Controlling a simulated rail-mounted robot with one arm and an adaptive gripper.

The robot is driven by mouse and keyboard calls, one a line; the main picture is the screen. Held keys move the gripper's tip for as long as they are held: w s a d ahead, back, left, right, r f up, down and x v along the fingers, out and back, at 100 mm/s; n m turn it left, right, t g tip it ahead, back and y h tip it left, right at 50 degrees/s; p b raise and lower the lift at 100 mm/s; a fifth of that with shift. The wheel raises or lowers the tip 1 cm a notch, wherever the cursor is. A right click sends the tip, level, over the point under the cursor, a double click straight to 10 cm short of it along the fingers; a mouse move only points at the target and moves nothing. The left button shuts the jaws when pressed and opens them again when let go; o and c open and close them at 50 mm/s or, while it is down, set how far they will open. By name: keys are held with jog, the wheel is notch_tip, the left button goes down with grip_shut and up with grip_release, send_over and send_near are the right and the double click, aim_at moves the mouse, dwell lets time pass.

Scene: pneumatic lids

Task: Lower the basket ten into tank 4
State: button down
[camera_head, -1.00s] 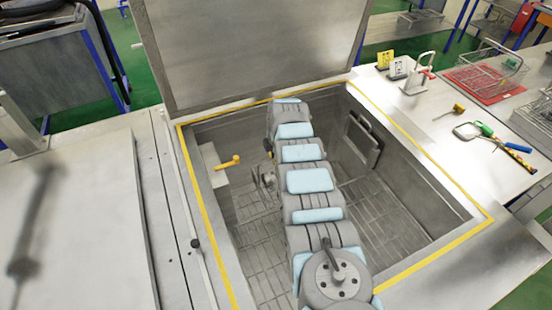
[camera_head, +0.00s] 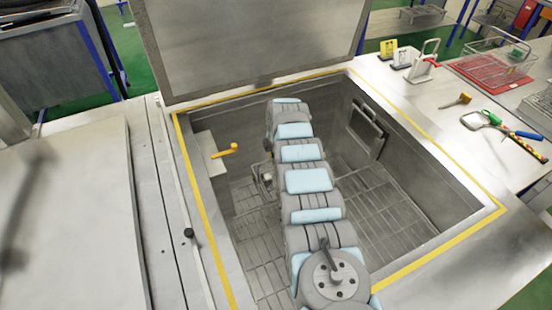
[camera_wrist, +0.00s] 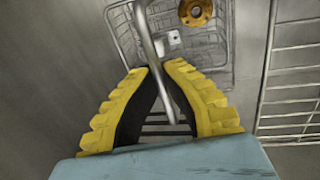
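A wire basket (camera_wrist: 125,42) shows in the wrist view with a bar handle (camera_wrist: 150,40) running between my gripper's fingers. A white tag (camera_wrist: 172,38) and a round brass part (camera_wrist: 195,12) are at the basket. My gripper (camera_wrist: 160,70) has yellow ribbed fingers closed in on the bar, one on each side. In the head view, my arm reaches down into the open tank (camera_head: 230,195), whose rim has a yellow line. A bit of the basket (camera_head: 263,176) shows left of my arm, inside the tank; the rest and my gripper are hidden. No tank number is readable.
The raised lid (camera_head: 255,45) stands behind the tank. A yellow-handled valve (camera_head: 228,149) is on the left inner wall, and a dark framed panel (camera_head: 367,130) on the right one. The right bench holds hand tools (camera_head: 500,125), a red mat (camera_head: 490,75) and wire baskets.

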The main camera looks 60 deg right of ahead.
jog(key=shift+f+b, duration=2.45)
jog(key=shift+f, duration=0.1)
jog(key=shift+f+b, duration=0.55)
jog(key=c, duration=1.2)
grip_release()
jog(key=shift+d, duration=0.1)
jog(key=shift+o, duration=0.2)
jog(key=shift+r, duration=0.2)
